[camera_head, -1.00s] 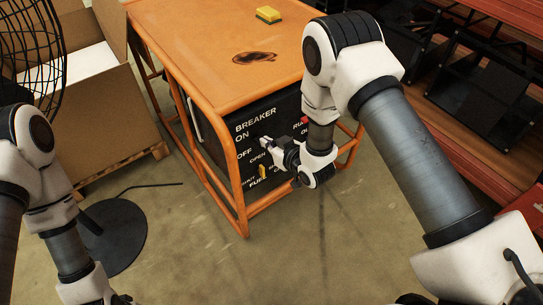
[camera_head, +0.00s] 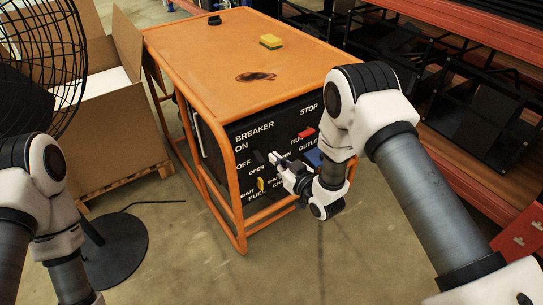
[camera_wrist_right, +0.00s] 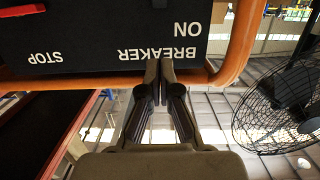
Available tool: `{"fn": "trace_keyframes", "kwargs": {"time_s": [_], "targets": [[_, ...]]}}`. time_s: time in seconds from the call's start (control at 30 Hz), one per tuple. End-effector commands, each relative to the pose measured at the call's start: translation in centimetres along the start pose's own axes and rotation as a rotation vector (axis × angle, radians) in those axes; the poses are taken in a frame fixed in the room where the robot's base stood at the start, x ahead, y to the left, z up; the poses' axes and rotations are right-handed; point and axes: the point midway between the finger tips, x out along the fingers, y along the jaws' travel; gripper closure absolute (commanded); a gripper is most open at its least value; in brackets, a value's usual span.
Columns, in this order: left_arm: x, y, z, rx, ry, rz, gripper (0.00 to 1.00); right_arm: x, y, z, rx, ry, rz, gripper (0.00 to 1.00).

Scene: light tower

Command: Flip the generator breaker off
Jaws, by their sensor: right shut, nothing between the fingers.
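The orange-framed generator (camera_head: 205,45) stands in the middle of the head view. Its black front panel carries white lettering with BREAKER, ON and OFF at the upper left. A small dark lever (camera_head: 258,157) sits right of OFF; a dark upright shape (camera_wrist_right: 159,22), probably the same lever, shows beside ON in the upside-down right wrist view. My right gripper (camera_head: 274,156) is shut and empty, its tips just right of the lever in the head view. The fingers (camera_wrist_right: 159,68) point at the panel below that shape; contact cannot be told. My left gripper is out of frame.
The panel also has a red switch (camera_head: 306,133), blue outlets (camera_head: 314,158) and a yellow lever (camera_head: 261,185). A yellow sponge (camera_head: 271,42) lies on the generator's top. A fan (camera_head: 40,60) and cardboard box (camera_head: 115,120) stand left, shelving (camera_head: 470,160) right.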

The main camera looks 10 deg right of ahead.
Motion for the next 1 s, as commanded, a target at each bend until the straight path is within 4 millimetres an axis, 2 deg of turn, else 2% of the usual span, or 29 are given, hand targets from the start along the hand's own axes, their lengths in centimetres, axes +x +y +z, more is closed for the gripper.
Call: {"fn": "trace_keyframes", "kwargs": {"time_s": [0.1,0.2,0.33,0.9,1.0], "targets": [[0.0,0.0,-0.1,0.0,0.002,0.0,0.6,-2.8,0.1,1.2,0.002,-0.003,0.002,1.0],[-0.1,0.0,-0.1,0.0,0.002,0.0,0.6,-4.7,0.1,1.8,0.001,-0.001,0.002,1.0],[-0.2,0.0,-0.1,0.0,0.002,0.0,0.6,-6.2,0.0,2.3,0.0,-0.001,0.001,1.0],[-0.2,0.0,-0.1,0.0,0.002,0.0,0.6,-6.6,0.0,2.5,-0.001,0.001,0.0,1.0],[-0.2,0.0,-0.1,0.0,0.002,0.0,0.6,-7.5,-0.5,3.7,0.01,-0.035,-0.001,1.0]]}}
